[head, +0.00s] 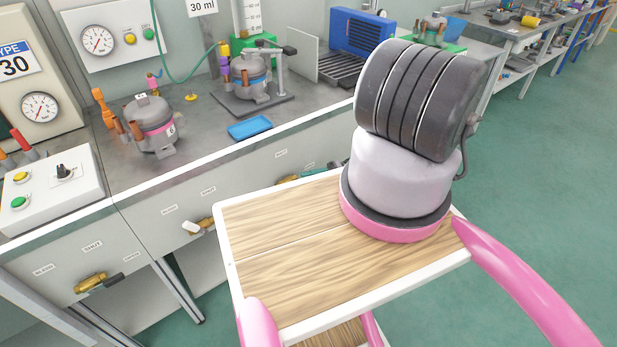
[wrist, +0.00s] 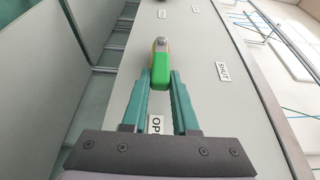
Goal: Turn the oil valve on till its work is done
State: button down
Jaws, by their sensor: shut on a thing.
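The oil valve, with a green handle (wrist: 160,70) and a metal hub, sits on the grey panel in the wrist view. My gripper (wrist: 160,80) has its two teal fingers shut on the handle, one on each side. The handle points down the picture from the hub, toward the partly hidden OPEN label (wrist: 155,124). The SHUT label (wrist: 223,70) is to the right. In the head view the brass valve body (head: 288,180) shows on the bench front; my gripper there is mostly hidden behind my arm.
A measuring cylinder (head: 246,17) with a green hose stands behind the bench beside a 30 ml sign (head: 202,6); its level is unclear. Compressors (head: 152,124) and a blue tray (head: 250,127) stand on the bench. A white-handled valve (head: 193,227) and another brass valve (head: 97,283) are leftward. Floor is clear rightward.

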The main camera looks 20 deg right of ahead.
jog(key=c, duration=0.7)
grip_release()
jog(key=shift+s+a, duration=0.15)
jog(key=d, duration=0.3)
jog(key=s+d, duration=0.1)
jog(key=d, duration=0.6)
jog(key=shift+s+d, duration=0.15)
jog(key=shift+d, duration=0.25)
